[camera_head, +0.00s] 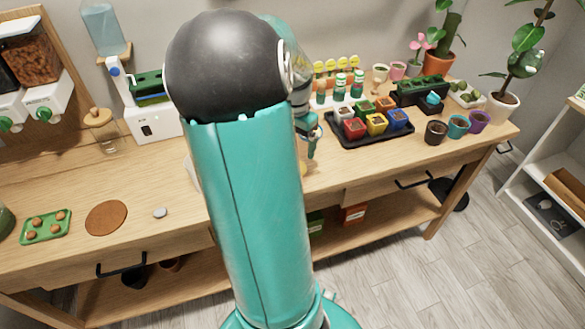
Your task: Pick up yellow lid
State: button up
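A small yellow edge (303,169) shows on the table just right of my arm. It may be the yellow lid, but my arm hides most of it and I cannot tell its shape. My gripper (311,154) shows only in part behind my arm, pointing down over the table just above this yellow edge. Its fingers are too small and too hidden to tell whether they are open or shut, or whether they touch anything.
A wooden table (165,185) runs across the view. A black tray (367,133) of coloured pots stands right of my gripper. A glass jar with a wooden lid (100,125), a cork disc (106,218) and a green tray (46,229) are at left. The right front tabletop is clear.

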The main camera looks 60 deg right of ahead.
notch_tip(320, 180, down, 9)
jog(key=shift+d+r, duration=0.1)
jog(key=shift+r, duration=0.05)
jog(key=c, duration=1.1)
